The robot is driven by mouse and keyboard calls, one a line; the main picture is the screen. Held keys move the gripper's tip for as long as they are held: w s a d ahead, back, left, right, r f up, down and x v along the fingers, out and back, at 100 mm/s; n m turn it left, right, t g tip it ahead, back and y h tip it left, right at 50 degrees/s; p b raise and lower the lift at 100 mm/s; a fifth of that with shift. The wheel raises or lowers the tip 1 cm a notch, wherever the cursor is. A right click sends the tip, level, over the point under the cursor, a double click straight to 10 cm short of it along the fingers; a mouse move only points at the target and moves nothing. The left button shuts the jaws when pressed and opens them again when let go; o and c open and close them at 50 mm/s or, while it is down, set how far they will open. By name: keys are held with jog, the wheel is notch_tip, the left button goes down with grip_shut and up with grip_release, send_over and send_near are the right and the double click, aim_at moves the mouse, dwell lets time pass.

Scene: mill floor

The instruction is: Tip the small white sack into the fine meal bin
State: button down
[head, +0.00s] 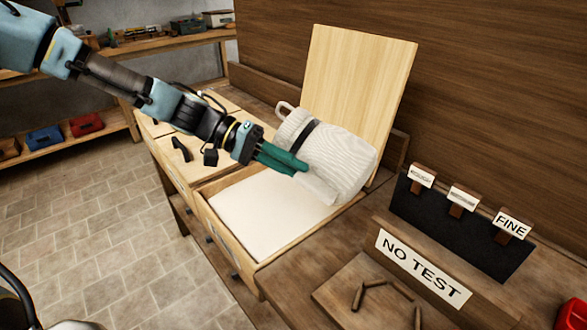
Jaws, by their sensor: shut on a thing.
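The small white sack (345,158) has a dark band around it and a loop at its upper left end. It lies tilted in the air over an open wooden bin (262,258), its lower right end toward the bin. A pale stream or spout (316,187) shows under the sack; I cannot tell which. The bin holds a level white fill (262,212), and its light wooden lid (352,75) stands raised behind. My gripper (285,160) is shut on the sack at its near side, with green fingers. The bin's own label is not readable.
Closed wooden bins (172,150) adjoin at the left. At the right are a sign reading "NO TEST" (423,270), a dark board with hanging tags, one reading "FINE" (513,224), and a wooden board with small sticks (372,296). Shelves stand at the far left; the tiled floor is clear.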

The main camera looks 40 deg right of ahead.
jog(key=shift+w+a+f+n+g+h+b, duration=0.15)
jog(key=shift+f+g+h+b, duration=0.1)
jog(key=shift+f+g+b, duration=0.25)
jog(key=shift+w+d+f+n+g+h+b, duration=0.1)
jog(key=shift+w+f+g+h+b, duration=0.1)
jog(key=shift+f+g+b, duration=0.35)
jog(key=shift+w+a+f+n+g+h+b, duration=0.1)
jog(key=shift+f+g+h+b, duration=0.2)
jog(key=shift+g+b, duration=0.35)
jog(key=shift+r+g+h, duration=0.35)
jog(key=shift+r+g, duration=0.05)
jog(key=shift+g, duration=0.3)
